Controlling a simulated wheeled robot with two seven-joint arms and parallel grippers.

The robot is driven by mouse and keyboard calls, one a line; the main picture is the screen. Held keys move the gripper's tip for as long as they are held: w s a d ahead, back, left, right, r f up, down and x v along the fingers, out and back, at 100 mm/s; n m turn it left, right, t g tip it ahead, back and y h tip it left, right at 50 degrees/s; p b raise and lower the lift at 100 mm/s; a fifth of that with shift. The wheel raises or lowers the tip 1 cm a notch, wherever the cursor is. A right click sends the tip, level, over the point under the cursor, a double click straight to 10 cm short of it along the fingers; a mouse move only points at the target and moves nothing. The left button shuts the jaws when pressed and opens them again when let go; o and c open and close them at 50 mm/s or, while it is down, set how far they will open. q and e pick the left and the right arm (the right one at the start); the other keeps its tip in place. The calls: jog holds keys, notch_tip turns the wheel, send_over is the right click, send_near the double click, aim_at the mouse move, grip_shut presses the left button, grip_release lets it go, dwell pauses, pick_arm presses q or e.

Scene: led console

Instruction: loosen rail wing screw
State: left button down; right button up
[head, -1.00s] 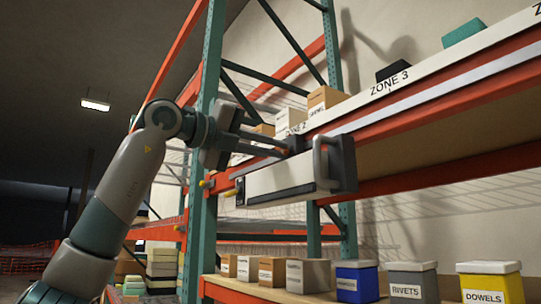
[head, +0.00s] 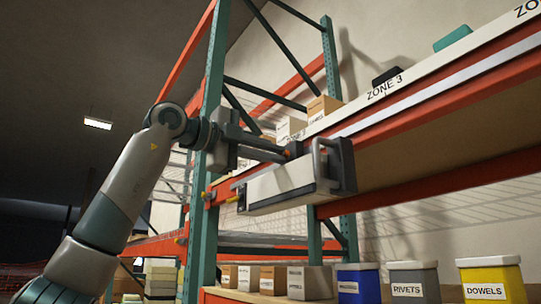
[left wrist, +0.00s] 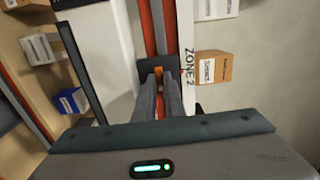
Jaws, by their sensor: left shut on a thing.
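A white console box (head: 285,188) with dark end caps and a pale handle (head: 326,158) hangs on the front of the orange shelf rail (head: 430,112). My left gripper (head: 285,153) reaches in from the left, just above the box. In the left wrist view its fingers (left wrist: 158,78) are closed together on a small orange piece, the wing screw (left wrist: 158,70), at a dark bracket (left wrist: 150,66) over the rail. The fingers hide most of the screw, so its turn angle cannot be read. My right gripper is out of view.
A teal upright post (head: 209,150) stands close beside my left wrist. Cardboard boxes (head: 322,107) sit on the upper shelf behind the rail. A blue bin (head: 357,282), a grey bin (head: 413,279) and a yellow bin (head: 491,280) stand on the lower shelf.

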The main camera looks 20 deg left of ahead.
pick_arm(q)
jog(key=shift+r, duration=0.1)
